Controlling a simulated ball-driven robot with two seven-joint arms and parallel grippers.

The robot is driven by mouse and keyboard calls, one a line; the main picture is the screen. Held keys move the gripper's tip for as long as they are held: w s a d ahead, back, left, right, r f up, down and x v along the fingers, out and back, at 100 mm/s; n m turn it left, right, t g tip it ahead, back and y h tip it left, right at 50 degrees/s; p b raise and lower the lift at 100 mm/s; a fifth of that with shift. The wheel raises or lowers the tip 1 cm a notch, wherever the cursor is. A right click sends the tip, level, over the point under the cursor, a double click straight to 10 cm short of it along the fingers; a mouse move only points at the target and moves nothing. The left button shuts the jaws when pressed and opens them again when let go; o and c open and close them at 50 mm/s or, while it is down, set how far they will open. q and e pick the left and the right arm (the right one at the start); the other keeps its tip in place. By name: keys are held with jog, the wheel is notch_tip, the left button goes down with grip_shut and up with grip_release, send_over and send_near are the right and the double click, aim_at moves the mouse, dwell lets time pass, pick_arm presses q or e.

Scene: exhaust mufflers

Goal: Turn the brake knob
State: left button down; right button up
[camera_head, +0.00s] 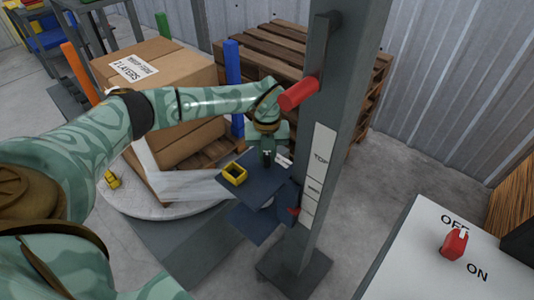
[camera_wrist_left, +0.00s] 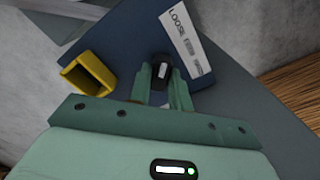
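The brake knob (camera_wrist_left: 161,72) is small and black with a pale mark along its top. It stands on a dark blue panel (camera_wrist_left: 122,48), beside a white label reading LOOSE (camera_wrist_left: 186,42). My left gripper (camera_wrist_left: 162,78) has one finger on each side of the knob, with hardly any gap to it. I cannot tell whether the fingers press on it. In the head view my left gripper (camera_head: 267,150) points down at the panel (camera_head: 258,187), mostly covering the knob. My right gripper is in no view.
A yellow open box (camera_head: 235,174) sits on the panel left of the knob. A grey post (camera_head: 335,140) with a red cylinder (camera_head: 299,93) rises close beside my left gripper. A wrapped carton pallet (camera_head: 160,70) stands behind. A red OFF/ON switch (camera_head: 454,243) is at right.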

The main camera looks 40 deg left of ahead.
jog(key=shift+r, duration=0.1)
pick_arm(q)
jog(key=shift+r+m+p, duration=0.2)
jog(key=shift+m+p, duration=0.45)
jog(key=shift+m, duration=0.05)
jog(key=shift+m+p, duration=0.9)
jog(key=shift+m, duration=0.3)
jog(key=m+p, duration=0.1)
jog(key=m, duration=0.2)
jog(key=shift+f+m+p, duration=0.15)
jog(key=shift+m+p, duration=0.5)
jog(key=shift+m, duration=0.35)
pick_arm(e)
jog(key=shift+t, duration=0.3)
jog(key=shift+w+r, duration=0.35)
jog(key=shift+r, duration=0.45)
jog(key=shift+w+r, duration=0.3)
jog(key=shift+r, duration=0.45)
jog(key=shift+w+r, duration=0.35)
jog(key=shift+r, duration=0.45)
pick_arm(q)
jog(key=c, duration=1.3)
grip_release()
